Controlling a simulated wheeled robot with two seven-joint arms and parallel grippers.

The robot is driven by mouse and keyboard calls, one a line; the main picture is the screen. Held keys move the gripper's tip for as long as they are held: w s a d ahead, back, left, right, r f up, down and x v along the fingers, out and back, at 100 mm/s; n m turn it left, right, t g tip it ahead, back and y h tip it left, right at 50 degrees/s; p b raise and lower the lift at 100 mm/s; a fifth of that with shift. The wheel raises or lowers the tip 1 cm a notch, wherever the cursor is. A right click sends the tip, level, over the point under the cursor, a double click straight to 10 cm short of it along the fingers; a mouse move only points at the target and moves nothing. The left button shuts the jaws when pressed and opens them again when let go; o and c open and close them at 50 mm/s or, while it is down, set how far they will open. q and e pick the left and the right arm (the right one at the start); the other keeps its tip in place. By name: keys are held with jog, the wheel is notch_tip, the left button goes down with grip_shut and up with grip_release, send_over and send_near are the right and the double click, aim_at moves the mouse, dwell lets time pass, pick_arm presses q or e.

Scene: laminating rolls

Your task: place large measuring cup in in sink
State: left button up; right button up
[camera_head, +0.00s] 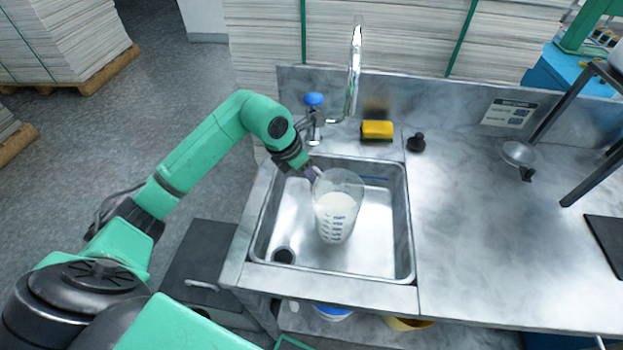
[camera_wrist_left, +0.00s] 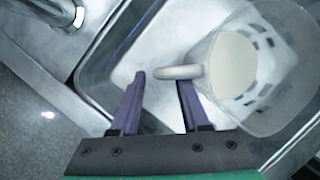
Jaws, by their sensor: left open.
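The large measuring cup (camera_head: 338,207) is clear with dark markings and holds something white. In the head view it appears upright within the sink (camera_head: 377,258); whether it rests on the bottom is hard to tell. My left gripper (camera_head: 313,172) is at the cup's upper left side. In the left wrist view, the open gripper (camera_wrist_left: 160,88) has its fingers apart, with the end of the handle of the measuring cup (camera_wrist_left: 228,68) near the fingertips. The handle is not clamped. My right gripper is not in view.
A faucet (camera_head: 354,75) with a blue knob (camera_head: 313,99) stands behind the sink. A yellow sponge (camera_head: 377,130) and a black stopper-like piece (camera_head: 416,142) sit on the back ledge. A metal scoop (camera_head: 518,154) lies at right. The counter (camera_head: 470,240) right of the sink is mostly clear.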

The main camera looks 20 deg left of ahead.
pick_arm(q)
jog(key=v, duration=0.9)
jog(key=shift+b, duration=0.35)
